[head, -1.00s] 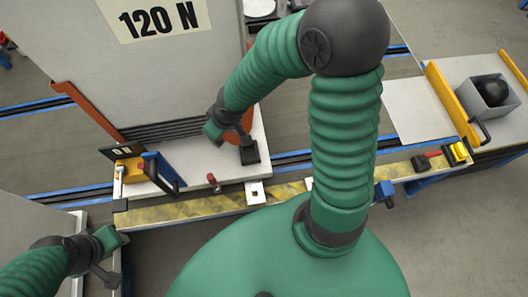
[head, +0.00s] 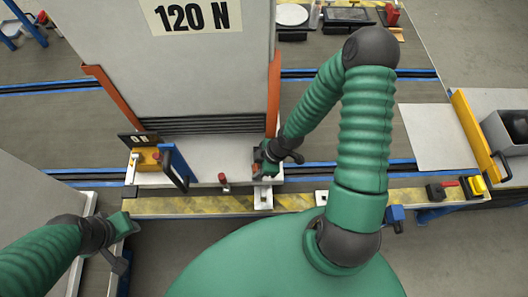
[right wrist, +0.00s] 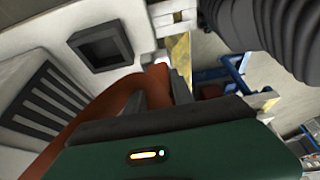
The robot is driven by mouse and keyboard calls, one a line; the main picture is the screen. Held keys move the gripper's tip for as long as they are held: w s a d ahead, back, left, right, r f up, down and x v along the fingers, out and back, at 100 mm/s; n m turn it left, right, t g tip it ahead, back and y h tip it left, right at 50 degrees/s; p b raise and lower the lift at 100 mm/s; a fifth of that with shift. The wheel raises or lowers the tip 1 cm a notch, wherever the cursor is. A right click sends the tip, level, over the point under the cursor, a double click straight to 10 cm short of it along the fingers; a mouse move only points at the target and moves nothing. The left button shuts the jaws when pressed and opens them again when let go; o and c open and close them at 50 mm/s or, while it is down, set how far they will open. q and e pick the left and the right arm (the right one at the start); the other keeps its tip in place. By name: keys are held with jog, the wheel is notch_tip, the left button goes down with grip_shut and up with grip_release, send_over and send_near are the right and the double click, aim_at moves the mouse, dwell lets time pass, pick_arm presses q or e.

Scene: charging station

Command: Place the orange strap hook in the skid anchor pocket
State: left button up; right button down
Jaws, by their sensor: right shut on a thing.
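My right gripper (head: 263,170) is at the front right corner of the pale skid deck (head: 225,160). In the right wrist view its dark fingers (right wrist: 168,88) are shut on the orange strap hook (right wrist: 158,76), a red-orange piece partly hidden between them. A dark square recess, which looks like the anchor pocket (right wrist: 100,48), lies in the pale surface up and left of the fingers; the hook is apart from it. An orange strap (head: 274,90) runs down the cabinet's right side. My left gripper (head: 122,240) is at lower left, away from the skid; its jaws are unclear.
The tall cabinet labelled 120 N (head: 195,70) stands on the skid. A blue handle (head: 176,165) and a red knob (head: 223,180) stand on the front. A striped yellow edge (head: 200,205) carries white brackets (head: 263,198). Bare floor lies in front right.

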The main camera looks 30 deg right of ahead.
jog(key=w+d, duration=0.4)
jog(key=w+d+f, duration=0.1)
jog(key=w+d, duration=0.1)
jog(key=shift+w+d, duration=0.1)
jog(key=shift+d, duration=0.3)
jog(key=shift+w+d+f, duration=0.1)
jog(key=shift+d+f, duration=0.05)
jog(key=shift+f, duration=0.1)
notch_tip(320, 180, down, 3)
jog(key=c, duration=1.1)
grip_release()
jog(key=p+v, duration=0.2)
jog(key=v, duration=1)
pick_arm(q)
jog(key=shift+d+r, duration=0.25)
jog(key=shift+r, duration=0.9)
pick_arm(e)
jog(key=shift+s+a+r+m+h, duration=0.65)
jog(key=shift+s+a+r+m, duration=0.5)
jog(key=shift+a+r+m, duration=1)
jog(key=shift+s+a+r+m+h, duration=0.7)
jog(key=shift+s+a+r+m, duration=0.45)
jog(key=shift+a+r+m, duration=1.05)
jog(key=shift+s+a+r+m+h, duration=0.65)
jog(key=shift+s+a+r+m, duration=0.7)
jog(key=shift+r, duration=1.4)
